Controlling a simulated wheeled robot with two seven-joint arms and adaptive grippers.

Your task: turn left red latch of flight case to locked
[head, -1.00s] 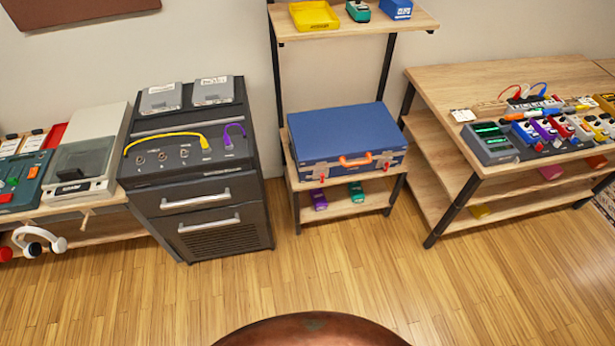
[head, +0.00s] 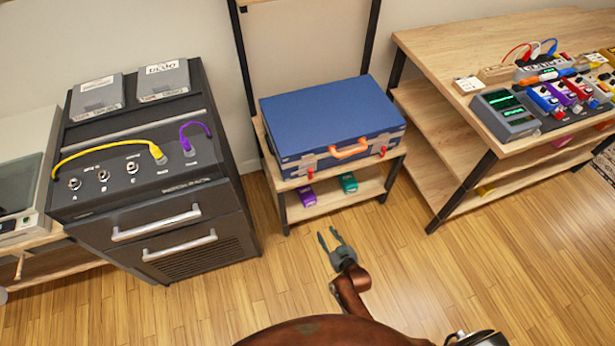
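The blue flight case (head: 330,112) lies shut on the middle shelf of the wooden rack, with an orange handle (head: 348,149) on its front. The left red latch (head: 310,173) hangs below a metal plate on the front, left of the handle. A second red latch (head: 382,151) is right of the handle. My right gripper (head: 328,236) is open and empty, its fingers pointing up and a little left. It is in front of the rack, below the case and apart from it. My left gripper is not in view.
A black cabinet (head: 150,235) with cables on top stands left of the rack. A wooden table (head: 450,45) with pedals stands at the right. Purple (head: 306,196) and teal (head: 348,183) boxes lie on the lower shelf. The floor in front is clear.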

